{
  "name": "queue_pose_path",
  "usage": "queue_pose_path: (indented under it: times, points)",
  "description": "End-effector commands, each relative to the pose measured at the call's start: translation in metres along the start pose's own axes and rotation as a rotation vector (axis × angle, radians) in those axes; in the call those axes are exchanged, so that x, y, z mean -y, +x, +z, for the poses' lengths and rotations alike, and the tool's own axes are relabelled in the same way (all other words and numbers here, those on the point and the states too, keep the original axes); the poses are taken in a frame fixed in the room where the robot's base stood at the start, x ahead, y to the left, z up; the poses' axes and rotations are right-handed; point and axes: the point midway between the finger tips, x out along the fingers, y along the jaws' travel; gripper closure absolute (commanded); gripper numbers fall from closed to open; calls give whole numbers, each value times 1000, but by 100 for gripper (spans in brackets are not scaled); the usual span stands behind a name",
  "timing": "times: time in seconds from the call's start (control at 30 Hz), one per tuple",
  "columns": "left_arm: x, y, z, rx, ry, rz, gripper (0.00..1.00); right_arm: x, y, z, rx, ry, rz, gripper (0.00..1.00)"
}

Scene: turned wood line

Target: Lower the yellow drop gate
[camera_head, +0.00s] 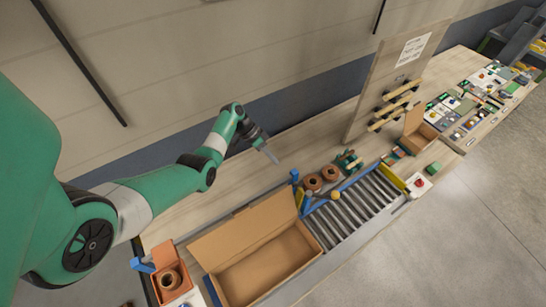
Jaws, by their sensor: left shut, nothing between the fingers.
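My left gripper (271,155) is shut and empty. It hangs above the wooden bench, left of the brown turned pieces and apart from everything. A short roller conveyor (350,212) with a blue side rail runs along the bench. A yellow bar (393,177) lies at its right end, and a smaller yellow piece (301,198) stands by a blue post (295,177) at its left end. I cannot tell for sure which of these yellow parts is the drop gate. My right gripper is out of view.
An open cardboard box (265,270) sits left of the rollers. Brown round pieces (312,182) stand behind them. An upright board with pegs (383,85) rises behind the bench. The bench strip under my gripper is clear.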

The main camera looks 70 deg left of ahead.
Motion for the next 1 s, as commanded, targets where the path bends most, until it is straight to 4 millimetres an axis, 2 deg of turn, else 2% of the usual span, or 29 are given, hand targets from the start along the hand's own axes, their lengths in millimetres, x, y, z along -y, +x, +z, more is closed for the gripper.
queue_pose_path:
  times: [0.1,0.27,0.4,0.53,1.0]
  points:
    - [1,31,2,4,1,3,100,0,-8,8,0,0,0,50]
    - [1,66,2,3,1,2,100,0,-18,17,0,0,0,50]
    - [-22,71,-1,2,4,1,100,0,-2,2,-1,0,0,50]
    - [-32,79,0,2,2,0,100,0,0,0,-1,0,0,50]
    - [-34,83,1,0,1,-1,100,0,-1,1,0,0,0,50]
